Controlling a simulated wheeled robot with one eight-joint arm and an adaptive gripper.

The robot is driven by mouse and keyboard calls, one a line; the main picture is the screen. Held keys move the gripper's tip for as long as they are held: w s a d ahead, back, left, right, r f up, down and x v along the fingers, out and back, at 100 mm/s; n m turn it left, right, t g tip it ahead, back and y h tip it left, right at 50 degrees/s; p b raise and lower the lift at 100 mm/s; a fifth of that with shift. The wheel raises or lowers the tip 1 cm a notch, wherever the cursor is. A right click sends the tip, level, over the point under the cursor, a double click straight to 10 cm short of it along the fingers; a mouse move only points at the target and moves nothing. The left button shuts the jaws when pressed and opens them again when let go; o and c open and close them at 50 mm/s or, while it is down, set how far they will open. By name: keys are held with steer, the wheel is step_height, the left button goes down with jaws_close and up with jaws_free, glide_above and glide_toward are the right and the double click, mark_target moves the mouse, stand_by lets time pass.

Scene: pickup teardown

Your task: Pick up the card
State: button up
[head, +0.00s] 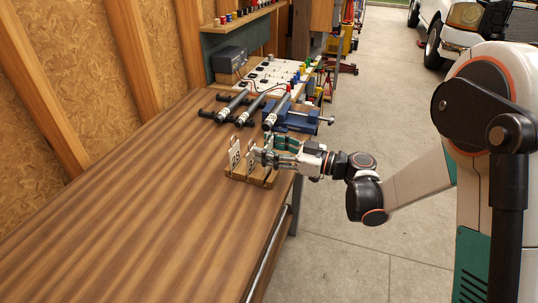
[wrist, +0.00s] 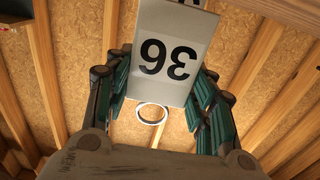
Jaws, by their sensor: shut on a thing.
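A white card (wrist: 172,48) with black digits, reading 36 upside down, stands between my gripper's (wrist: 160,90) green-padded fingers in the wrist view. A light ring (wrist: 152,113) shows just below the card there. In the head view my gripper (head: 268,157) is at a small wooden rack (head: 236,177) on the bench and is shut on a white numbered card (head: 252,161). Another white numbered card (head: 235,154) stands in the rack to the left. The fingers partly hide the rack's right side, and I cannot tell whether the held card is clear of the rack.
The wooden bench (head: 130,180) is bare in front and to the left. Behind the rack are dark cylindrical tools (head: 233,105), a blue vise (head: 295,117) and a panel with coloured knobs (head: 272,75). The bench's right edge runs beneath my arm.

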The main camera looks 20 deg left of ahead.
step_height(320, 180, up, 16)
steer(key=p, duration=0.5)
steer(key=shift+f, duration=0.1)
